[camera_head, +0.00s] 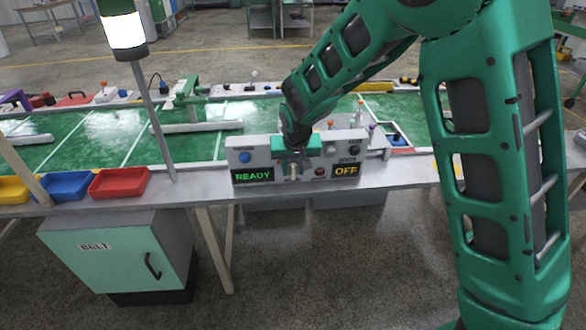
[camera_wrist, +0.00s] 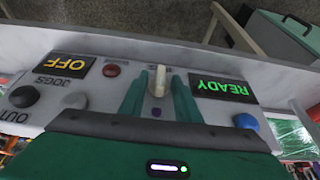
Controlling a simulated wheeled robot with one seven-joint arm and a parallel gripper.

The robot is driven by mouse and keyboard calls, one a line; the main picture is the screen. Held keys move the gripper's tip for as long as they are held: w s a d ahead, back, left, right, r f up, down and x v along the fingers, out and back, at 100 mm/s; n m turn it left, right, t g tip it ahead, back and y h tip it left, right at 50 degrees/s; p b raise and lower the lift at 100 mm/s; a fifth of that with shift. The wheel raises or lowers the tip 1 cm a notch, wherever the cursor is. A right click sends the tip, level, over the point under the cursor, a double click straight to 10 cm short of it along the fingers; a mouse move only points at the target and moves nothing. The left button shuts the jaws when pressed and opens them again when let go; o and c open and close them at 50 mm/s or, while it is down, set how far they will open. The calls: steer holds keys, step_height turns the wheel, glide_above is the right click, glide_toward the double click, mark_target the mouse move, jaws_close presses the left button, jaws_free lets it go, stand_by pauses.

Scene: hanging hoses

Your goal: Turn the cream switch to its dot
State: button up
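The cream switch (camera_wrist: 157,82) is on the grey control panel (camera_head: 270,157), between the READY and OFF displays. In the wrist view, which shows the panel upside down, its handle stands between the two green fingers of my gripper (camera_wrist: 159,88). The fingers are apart, with a gap visible on each side of the handle. A small dark purple spot (camera_wrist: 156,112) shows between the fingers; I cannot tell if it is the switch's dot. In the head view my gripper (camera_head: 293,168) covers the middle of the panel and mostly hides the switch.
The panel carries a blue button (camera_wrist: 246,121), a red button (camera_wrist: 111,70), a black knob (camera_wrist: 24,96), a green READY display (camera_head: 252,174) and an amber OFF display (camera_head: 345,170). Red (camera_head: 119,182) and blue (camera_head: 66,185) trays and a lamp post (camera_head: 150,110) stand to the left.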

steer(key=c, duration=0.7)
steer(key=shift+o, duration=0.2)
steer(key=shift+a, duration=0.1)
steer(key=shift+a+n+h, duration=0.25)
steer(key=shift+n+h, duration=0.05)
steer(key=shift+h, duration=0.7)
steer(key=h, duration=0.2)
steer(key=a+h, duration=0.1)
steer(key=h, duration=0.1)
steer(key=shift+f+n+t, duration=0.25)
steer(key=shift+n+t, duration=0.05)
steer(key=shift+n, duration=0.1)
steer(key=h, duration=0.3)
steer(key=n+h, duration=0.1)
steer(key=shift+a+f+t+h, duration=0.3)
steer(key=shift+t+h, duration=0.1)
